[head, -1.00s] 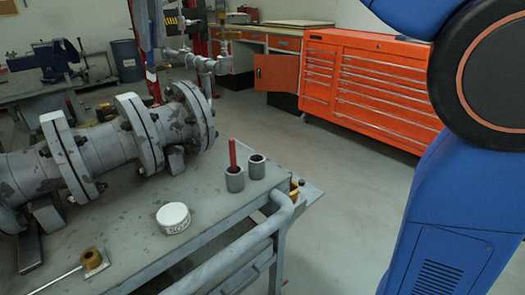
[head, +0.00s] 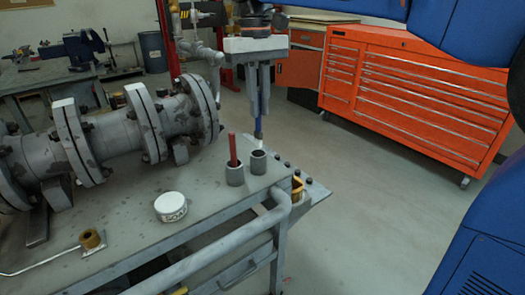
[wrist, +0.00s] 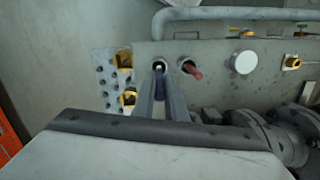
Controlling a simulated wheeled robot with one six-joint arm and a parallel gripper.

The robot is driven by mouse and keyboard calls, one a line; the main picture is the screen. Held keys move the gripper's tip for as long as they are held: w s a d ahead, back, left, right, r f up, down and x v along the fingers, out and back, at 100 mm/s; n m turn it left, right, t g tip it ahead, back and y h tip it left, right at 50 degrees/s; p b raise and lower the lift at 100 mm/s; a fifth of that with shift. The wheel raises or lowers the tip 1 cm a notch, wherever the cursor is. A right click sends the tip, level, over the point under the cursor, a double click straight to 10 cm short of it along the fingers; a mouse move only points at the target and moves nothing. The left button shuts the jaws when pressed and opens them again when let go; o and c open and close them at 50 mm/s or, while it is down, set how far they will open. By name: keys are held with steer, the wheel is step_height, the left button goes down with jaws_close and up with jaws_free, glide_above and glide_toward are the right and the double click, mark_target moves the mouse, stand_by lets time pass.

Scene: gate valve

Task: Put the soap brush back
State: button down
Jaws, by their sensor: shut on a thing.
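My gripper (head: 259,112) is shut on the soap brush (head: 258,133), a slim blue stick with a pale lower end. It holds the brush upright over the right grey cup (head: 258,164) at the table's corner. The pale end is at the cup's mouth; I cannot tell whether it is inside. In the wrist view my gripper's fingers (wrist: 161,92) point at this cup's dark mouth and hide most of the brush. The left grey cup (head: 235,176) holds a red stick (head: 232,149), which also shows in the wrist view (wrist: 193,70).
A round white tin (head: 171,207) and a brass fitting (head: 91,239) lie on the grey table (head: 130,225). A large flanged pipe valve (head: 125,135) fills its left and back. A grey rail (head: 230,243) runs along the front edge. An orange tool chest (head: 410,95) stands behind.

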mark_target(259, 132)
steer(key=shift+f, duration=4.15)
steer(key=c, duration=1.8)
jaws_free()
steer(key=r, duration=0.8)
steer(key=w+r, duration=0.1)
steer(key=r, duration=0.3)
steer(key=shift+a+r, duration=0.15)
steer(key=shift+a, duration=0.1)
steer(key=s+d+f+m+t, duration=0.1)
steer(key=s+d+f, duration=0.1)
steer(key=d, duration=0.3)
steer(key=s+d+f, duration=0.2)
steer(key=d, duration=0.2)
steer(key=s+d+f+m+t, duration=0.1)
steer(key=s+d+f+t, duration=0.1)
steer(key=s+d+f, duration=0.6)
steer(key=s+d+f+m+t, duration=0.2)
steer(key=s+d+f, duration=0.7)
steer(key=f, duration=0.5)
steer(key=shift+s+d+f+m+t, duration=0.15)
steer(key=shift+d+f+m+t, duration=0.2)
steer(key=shift+d, duration=0.3)
steer(key=shift+r, duration=0.15)
